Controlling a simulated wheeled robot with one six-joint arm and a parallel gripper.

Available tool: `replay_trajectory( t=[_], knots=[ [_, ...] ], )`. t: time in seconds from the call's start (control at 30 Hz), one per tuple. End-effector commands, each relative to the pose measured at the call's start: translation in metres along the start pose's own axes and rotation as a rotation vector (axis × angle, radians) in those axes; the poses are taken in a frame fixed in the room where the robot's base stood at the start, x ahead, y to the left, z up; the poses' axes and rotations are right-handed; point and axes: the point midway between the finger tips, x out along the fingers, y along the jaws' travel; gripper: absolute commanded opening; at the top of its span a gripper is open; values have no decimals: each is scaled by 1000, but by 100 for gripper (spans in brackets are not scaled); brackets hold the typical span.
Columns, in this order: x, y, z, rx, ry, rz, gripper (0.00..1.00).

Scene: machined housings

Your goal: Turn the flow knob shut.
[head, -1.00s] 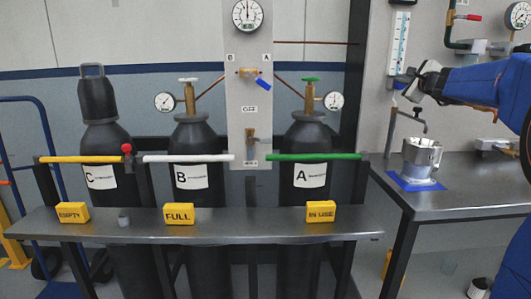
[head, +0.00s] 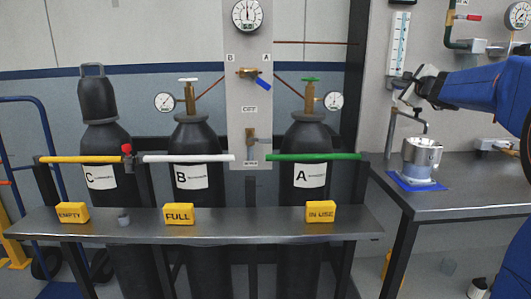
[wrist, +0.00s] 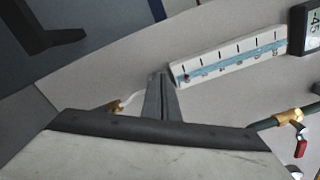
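The flowmeter tube (head: 397,45), white with a blue strip and a scale, is mounted on the grey wall panel at the right of the head view. It also shows slanted in the wrist view (wrist: 230,58). My gripper (head: 401,84) is at the tube's lower end. In the wrist view my gripper's fingers (wrist: 158,82) look closed together, with their tips beside the tube's bottom end. I see no flow knob clearly; the fingers and hand cover that spot, so I cannot tell whether they touch it.
A metal cup (head: 422,153) stands on a blue mat (head: 412,184) on the right bench, below my gripper. A bent metal spout (head: 413,121) is just beneath. A brass valve with a red lever (wrist: 300,148) is right in the wrist view. Gas cylinders stand left.

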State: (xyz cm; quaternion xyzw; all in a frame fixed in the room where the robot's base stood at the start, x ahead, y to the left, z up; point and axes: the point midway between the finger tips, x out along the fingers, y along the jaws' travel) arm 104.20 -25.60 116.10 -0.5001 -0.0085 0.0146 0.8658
Motion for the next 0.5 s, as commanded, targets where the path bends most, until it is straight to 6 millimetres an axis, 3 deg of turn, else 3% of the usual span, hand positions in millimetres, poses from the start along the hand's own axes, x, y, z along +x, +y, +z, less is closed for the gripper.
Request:
replay_trajectory(
  t=[0.3, 0.5],
  knots=[
    [-1, 2, 7, 0, 1, 1, 0],
    [-18, 0, 7, 0, 1, -1, 0]
  ],
)
